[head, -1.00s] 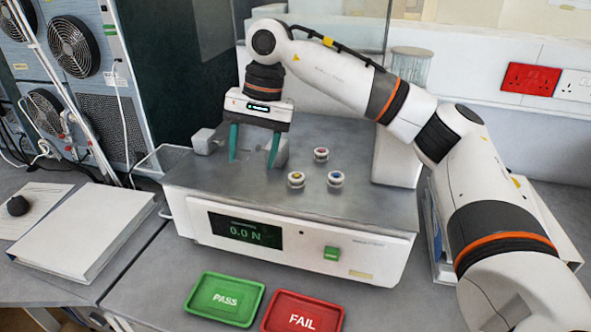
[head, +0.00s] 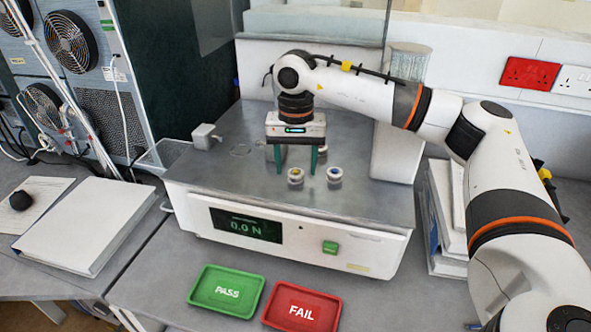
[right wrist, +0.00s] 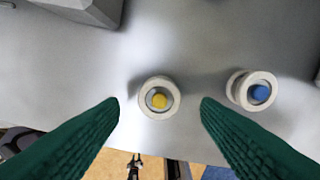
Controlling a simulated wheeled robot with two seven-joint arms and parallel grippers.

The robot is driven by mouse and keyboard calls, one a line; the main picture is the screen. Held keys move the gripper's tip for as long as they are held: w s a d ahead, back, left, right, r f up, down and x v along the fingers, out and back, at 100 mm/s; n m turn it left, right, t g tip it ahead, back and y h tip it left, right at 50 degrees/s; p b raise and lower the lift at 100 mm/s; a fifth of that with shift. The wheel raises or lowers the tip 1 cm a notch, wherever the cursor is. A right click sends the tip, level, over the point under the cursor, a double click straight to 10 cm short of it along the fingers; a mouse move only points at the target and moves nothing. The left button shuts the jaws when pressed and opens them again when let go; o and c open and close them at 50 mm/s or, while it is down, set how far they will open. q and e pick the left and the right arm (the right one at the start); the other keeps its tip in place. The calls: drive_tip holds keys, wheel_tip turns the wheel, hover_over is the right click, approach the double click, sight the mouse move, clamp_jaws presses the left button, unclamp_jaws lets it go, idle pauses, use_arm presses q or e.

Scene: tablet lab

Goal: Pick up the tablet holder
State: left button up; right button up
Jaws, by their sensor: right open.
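Small round white tablet holders stand on the grey top of the tester (head: 240,185). One holds a yellow tablet (head: 295,177) and one a blue tablet (head: 334,175). My right gripper (head: 297,167) is open and empty, pointing down at the holders. In the right wrist view the yellow-centred holder (right wrist: 159,97) appears between the two green fingertips, touching neither; the gap in height is hard to judge. The blue-centred holder (right wrist: 252,90) lies to the right, beyond the right finger. I cannot make out a red-centred holder now. My left gripper is not in view.
A green PASS tray (head: 227,308) and a red FAIL tray (head: 303,325) lie in front of the tester. Its display (head: 246,225) reads 0.0 N. A grey block (right wrist: 90,8) stands behind the holders. A white binder (head: 85,228) lies at left.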

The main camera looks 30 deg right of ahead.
drive_tip(key=shift+f, duration=0.95)
drive_tip(key=shift+c, duration=0.4)
drive_tip(key=c, duration=1)
drive_tip(key=shift+o, duration=0.2)
drive_tip(key=shift+r, duration=0.15)
